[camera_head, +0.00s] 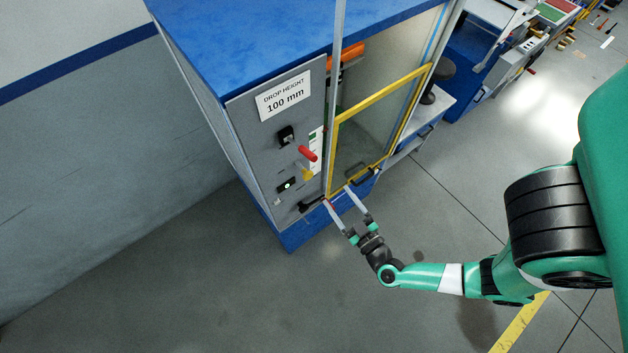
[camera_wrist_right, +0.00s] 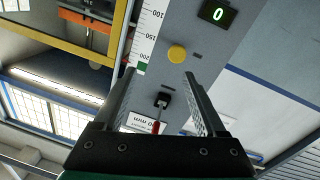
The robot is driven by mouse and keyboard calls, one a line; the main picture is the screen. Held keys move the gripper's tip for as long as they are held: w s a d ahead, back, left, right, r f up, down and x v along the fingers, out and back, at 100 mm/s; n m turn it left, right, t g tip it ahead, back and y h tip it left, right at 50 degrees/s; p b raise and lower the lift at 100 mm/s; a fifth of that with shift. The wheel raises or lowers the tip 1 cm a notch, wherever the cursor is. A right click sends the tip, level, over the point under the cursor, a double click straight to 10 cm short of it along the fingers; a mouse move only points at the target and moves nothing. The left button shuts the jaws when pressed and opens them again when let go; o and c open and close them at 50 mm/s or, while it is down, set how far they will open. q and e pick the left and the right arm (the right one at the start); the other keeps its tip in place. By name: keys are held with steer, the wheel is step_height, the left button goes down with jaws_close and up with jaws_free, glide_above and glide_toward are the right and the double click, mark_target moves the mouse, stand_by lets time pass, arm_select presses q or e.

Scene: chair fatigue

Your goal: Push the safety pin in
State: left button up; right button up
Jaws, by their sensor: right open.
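The blue test cabinet's grey front panel (camera_head: 262,140) carries a red-handled lever (camera_head: 307,153) and, below it, a yellow knob (camera_head: 306,174). I cannot tell for sure which part is the safety pin. My right gripper (camera_head: 337,196) is open and empty, low in front of the cabinet by the panel's lower right corner. In the right wrist view, the panel appears upside down beyond the open fingers (camera_wrist_right: 159,75). The yellow knob (camera_wrist_right: 177,53) lies past the fingertips, and the red lever (camera_wrist_right: 156,127) shows between the fingers. My left gripper is not in view.
A yellow-framed clear door (camera_head: 381,92) with a dark handle (camera_head: 358,171) is right of the panel. A small display (camera_head: 287,185) and a black part (camera_head: 311,205) sit low on the panel. A blue bench with equipment (camera_head: 470,75) stands behind. The floor in front is clear.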

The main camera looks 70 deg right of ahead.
mark_target(310, 177)
steer(key=shift+n+t+y, duration=0.4)
steer(key=shift+n+y, duration=0.1)
steer(key=shift+y, duration=0.1)
steer(key=x, duration=0.3)
steer(key=a+b+x, duration=0.1)
steer(key=x, duration=0.3)
steer(key=w+f+b+x, duration=0.1)
steer(key=x, duration=0.3)
steer(key=shift+a, duration=0.35)
jaws_close()
stand_by(0.6)
